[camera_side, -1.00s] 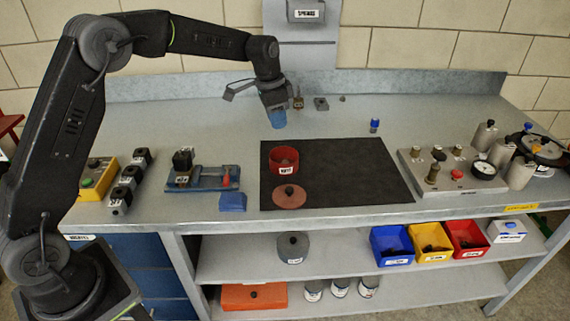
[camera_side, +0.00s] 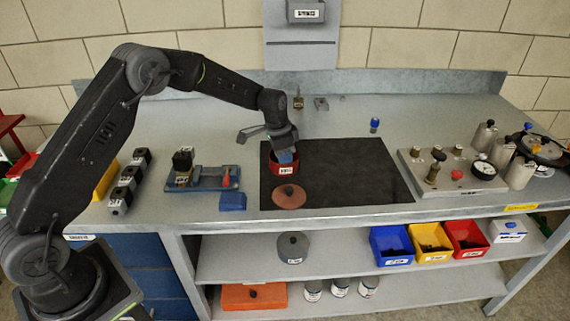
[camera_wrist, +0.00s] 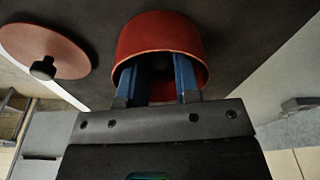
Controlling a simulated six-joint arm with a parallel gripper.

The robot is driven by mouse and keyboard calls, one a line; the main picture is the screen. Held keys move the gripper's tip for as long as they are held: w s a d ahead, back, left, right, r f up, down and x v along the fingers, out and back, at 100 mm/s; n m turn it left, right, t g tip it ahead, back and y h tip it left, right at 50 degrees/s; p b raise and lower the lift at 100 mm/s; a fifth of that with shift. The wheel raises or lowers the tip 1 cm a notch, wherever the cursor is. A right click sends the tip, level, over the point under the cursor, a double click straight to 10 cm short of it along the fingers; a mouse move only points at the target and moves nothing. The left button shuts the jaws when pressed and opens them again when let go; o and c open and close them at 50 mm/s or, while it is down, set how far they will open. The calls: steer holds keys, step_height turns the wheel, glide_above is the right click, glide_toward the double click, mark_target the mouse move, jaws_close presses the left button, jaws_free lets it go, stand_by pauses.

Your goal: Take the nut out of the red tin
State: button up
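The red tin (camera_side: 276,169) stands upright, lid off, on the black mat (camera_side: 345,170); it also shows in the wrist view (camera_wrist: 158,32). Its round red lid (camera_side: 289,197) lies flat in front of it, black knob up, and shows in the wrist view (camera_wrist: 50,48). My gripper (camera_side: 286,156) is right over the tin, pointing down. In the wrist view its two blue fingers (camera_wrist: 157,68) reach into the tin's mouth, spread apart, with the reddish inside showing between them. The nut is not visible; the tin wall and my fingers hide the bottom.
A blue vise-like fixture (camera_side: 205,177) stands left of the mat. A panel with knobs and a gauge (camera_side: 450,178) stands to the right. A small blue-capped item (camera_side: 375,125) stands behind the mat. The mat's right half is clear.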

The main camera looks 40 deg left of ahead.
steer(key=shift+w+f, duration=0.1)
steer(key=shift+f, duration=0.45)
jaws_close()
